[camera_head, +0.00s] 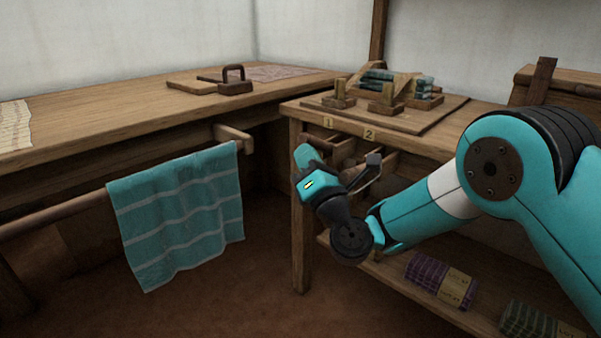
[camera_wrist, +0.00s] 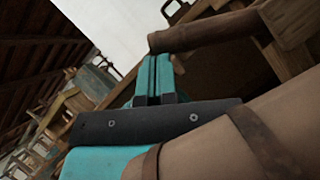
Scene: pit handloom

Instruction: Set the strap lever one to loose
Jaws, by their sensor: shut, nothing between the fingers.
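The number 1 tag (camera_head: 328,122) and the number 2 tag (camera_head: 369,134) mark the front edge of the side table. Wooden parts (camera_head: 343,150) stick out under the tags, partly hidden by my arm; I cannot tell the setting of strap lever one there. My gripper (camera_head: 303,153) is shut and empty, in front of the table edge below tag 1. In the wrist view its teal fingers (camera_wrist: 154,76) are pressed together. A round wooden bar (camera_wrist: 205,30) with a darker end lies just past the fingertips; I cannot tell whether they touch.
A teal striped cloth (camera_head: 178,215) hangs on a rail at left. The long bench (camera_head: 130,105) bears a dark iron-like block (camera_head: 235,83). Folded cloths (camera_head: 440,282) lie on the low shelf. In the wrist view, a thick wooden piece with a brown strap (camera_wrist: 262,145) is close at lower right.

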